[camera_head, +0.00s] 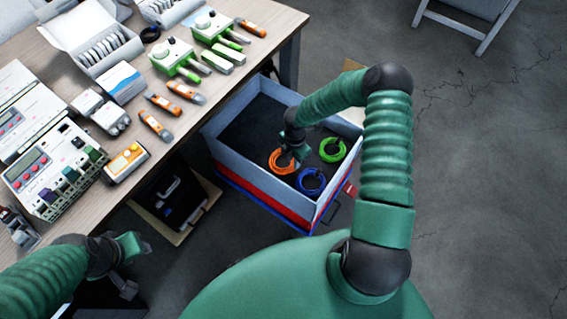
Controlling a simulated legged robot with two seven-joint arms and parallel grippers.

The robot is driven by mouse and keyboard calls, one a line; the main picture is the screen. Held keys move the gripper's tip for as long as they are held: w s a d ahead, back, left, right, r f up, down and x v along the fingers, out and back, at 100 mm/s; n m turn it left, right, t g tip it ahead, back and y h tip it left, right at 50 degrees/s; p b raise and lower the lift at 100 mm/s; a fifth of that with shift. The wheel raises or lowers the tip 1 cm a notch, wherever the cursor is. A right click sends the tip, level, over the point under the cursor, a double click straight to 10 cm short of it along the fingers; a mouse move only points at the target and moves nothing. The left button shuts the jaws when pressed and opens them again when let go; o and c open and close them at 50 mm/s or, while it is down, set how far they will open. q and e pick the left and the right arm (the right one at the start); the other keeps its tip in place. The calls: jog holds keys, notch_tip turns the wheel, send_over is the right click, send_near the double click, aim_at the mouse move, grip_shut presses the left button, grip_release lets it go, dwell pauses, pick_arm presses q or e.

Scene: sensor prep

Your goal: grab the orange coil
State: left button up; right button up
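The orange coil (277,164) lies in the open drawer (318,185) of the workbench, at the left of its near end. My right gripper (291,159) reaches down into the drawer over the right part of the orange coil. Its fingers are small and dark here, so I cannot tell whether they are open or closed on the coil. My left gripper (133,262) is at the lower left, in front of the bench and away from the drawer. Its fingers are partly hidden, and I cannot tell their state.
A blue coil (311,188) and a green coil (343,150) lie in the drawer close to the orange coil. The drawer walls rise around them. The bench (180,135) holds instruments and tools. A black case (172,200) stands below it. Bare floor (480,190) is at the right.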

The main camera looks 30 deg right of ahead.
aim_at(292, 167)
jog(key=f, duration=0.1)
jog(key=f+b, duration=0.1)
jog(key=f, duration=0.2)
jog(key=shift+a+b, duration=0.25)
jog(key=shift+b, duration=0.1)
jog(key=shift+f, duration=0.25)
jog(key=shift+r, duration=0.1)
grip_shut()
